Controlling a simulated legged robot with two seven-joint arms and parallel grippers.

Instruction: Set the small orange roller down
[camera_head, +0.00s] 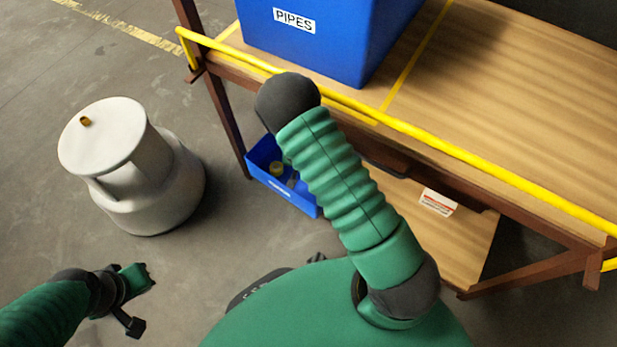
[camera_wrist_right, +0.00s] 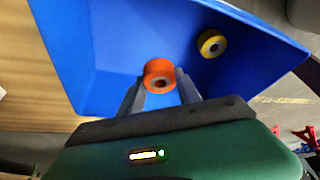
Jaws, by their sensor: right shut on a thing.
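In the right wrist view, my right gripper (camera_wrist_right: 160,92) is shut on the small orange roller (camera_wrist_right: 158,70), held between its two fingertips. The roller shows against the inside of a blue bin (camera_wrist_right: 110,55); I cannot tell whether it touches the bin floor. A yellow roller (camera_wrist_right: 212,43) lies in the same bin, to the right and apart from the orange one. In the head view, my right arm hides the right gripper and the orange roller. My left gripper (camera_head: 130,298) is low at the left over the floor, and its jaw opening is unclear.
A small blue bin (camera_head: 262,172) with a yellow item in it sits below the wooden table (camera_head: 480,110). A large blue PIPES bin (camera_head: 325,40) stands on the table. A yellow rail (camera_head: 450,150) runs along its edge. A white canister (camera_head: 150,180) stands on the floor.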

